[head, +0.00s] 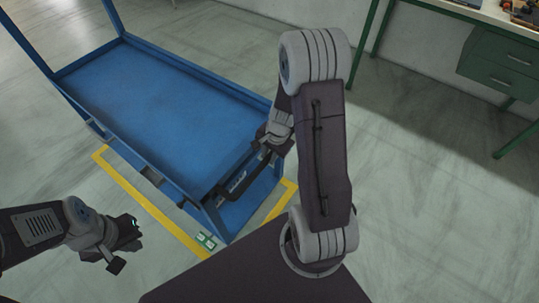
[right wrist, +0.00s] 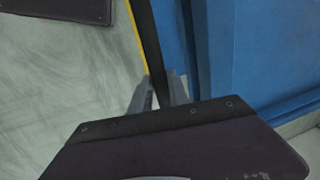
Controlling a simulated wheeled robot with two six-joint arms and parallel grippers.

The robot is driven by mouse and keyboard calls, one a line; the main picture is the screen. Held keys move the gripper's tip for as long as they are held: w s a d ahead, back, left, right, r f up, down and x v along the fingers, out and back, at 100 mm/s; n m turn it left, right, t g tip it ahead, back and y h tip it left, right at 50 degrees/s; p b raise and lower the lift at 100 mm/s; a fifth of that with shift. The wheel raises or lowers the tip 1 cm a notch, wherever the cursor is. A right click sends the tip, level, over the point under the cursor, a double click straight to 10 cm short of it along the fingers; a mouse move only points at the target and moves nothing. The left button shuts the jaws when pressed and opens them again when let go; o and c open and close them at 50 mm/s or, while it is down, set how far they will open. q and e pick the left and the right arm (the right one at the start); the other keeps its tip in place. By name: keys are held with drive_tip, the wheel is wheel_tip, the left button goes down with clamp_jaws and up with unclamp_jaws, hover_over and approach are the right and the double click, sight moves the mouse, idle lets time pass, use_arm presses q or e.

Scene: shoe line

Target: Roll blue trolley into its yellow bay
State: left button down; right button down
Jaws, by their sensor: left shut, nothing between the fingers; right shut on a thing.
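The blue trolley (head: 160,85) stands on the floor in the upper left of the head view, with its near end over the yellow bay outline (head: 150,204). Yellow line shows along its front left side and beyond its near right corner; the far part of the bay is hidden. My right gripper (head: 264,146) is shut on the trolley's dark handle (head: 232,188) at the near end. In the right wrist view the handle (right wrist: 149,40) passes between the fingers (right wrist: 159,92). My left gripper (head: 127,239) is shut and empty, apart from the trolley at lower left.
A small green and white marker (head: 205,241) lies at the yellow line by the trolley's near corner. A workbench with green legs and a green drawer unit (head: 500,62) stands at upper right. The floor between bench and trolley is clear.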

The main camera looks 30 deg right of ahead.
drive_tip(key=c, duration=1.3)
unclamp_jaws()
drive_tip(key=shift+o, duration=0.2)
wheel_tip(320, 180, up, 9)
drive_tip(key=s+p, duration=0.1)
drive_tip(key=p, duration=0.3)
drive_tip(key=shift+s+d, duration=0.3)
